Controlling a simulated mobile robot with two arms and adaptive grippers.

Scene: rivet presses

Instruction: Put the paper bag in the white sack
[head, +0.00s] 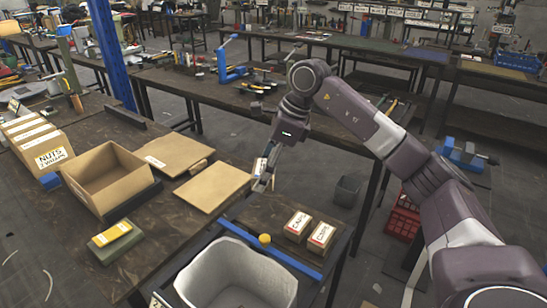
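The white sack (196,286) stands open at the bottom centre, next to the dark table; its inside looks empty as far as I can see. Two flat brown pieces, which may be paper bags, lie on the left table: one farther back (174,153) and one nearer (212,187). I cannot tell which is the task's paper bag. My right gripper (262,184) points down just beyond the right end of the nearer brown piece. Whether its fingers touch or grip that piece is too small to tell. My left gripper is out of view.
An open cardboard box (88,190) and labelled "NUTS" boxes (48,152) stand on the left table. A yellow item (111,234) lies in front. Two small labelled boxes (298,226) sit right of the sack, behind a blue bar (271,253). A red crate (403,217) is on the floor.

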